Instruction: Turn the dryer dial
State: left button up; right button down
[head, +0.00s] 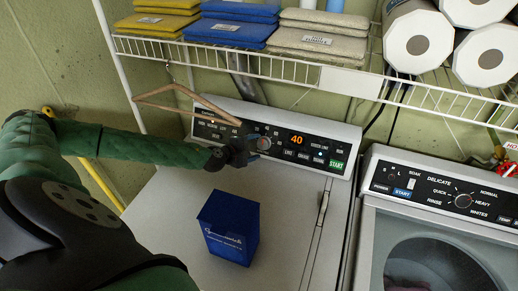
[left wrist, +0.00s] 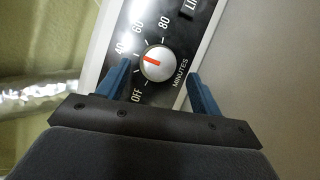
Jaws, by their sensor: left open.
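The dryer (head: 165,215) has a black control panel with an orange display reading 40. Its round silver dial (head: 264,143) is partly beside my left gripper (head: 243,152). In the left wrist view the dial (left wrist: 157,63) has a red pointer mark aimed left, near the 40. My left gripper (left wrist: 159,88) is open, with one blue finger on each side of the dial's lower part. There are visible gaps between fingers and dial, and I cannot tell how deep the fingers reach. My right gripper is not in view.
A blue box (head: 230,228) stands on the dryer top. A hanger (head: 186,102) hangs from the wire shelf (head: 260,62), above my left forearm. The shelf holds folded cloths (head: 319,37) and paper rolls (head: 418,42). A washer (head: 440,205) stands to the right.

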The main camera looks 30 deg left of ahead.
pick_arm(q)
jog(key=shift+b+v, duration=0.45)
jog(key=shift+v, duration=0.65)
jog(key=shift+s+a, duration=0.1)
jog(key=shift+s, duration=0.3)
jog(key=shift+s+r+b, duration=0.1)
jog(key=shift+s+b, duration=0.1)
jog(key=shift+b, duration=0.1)
jog(key=shift+s+a+r, duration=0.1)
jog(key=shift+s+r, duration=0.1)
jog(key=shift+s, duration=0.1)
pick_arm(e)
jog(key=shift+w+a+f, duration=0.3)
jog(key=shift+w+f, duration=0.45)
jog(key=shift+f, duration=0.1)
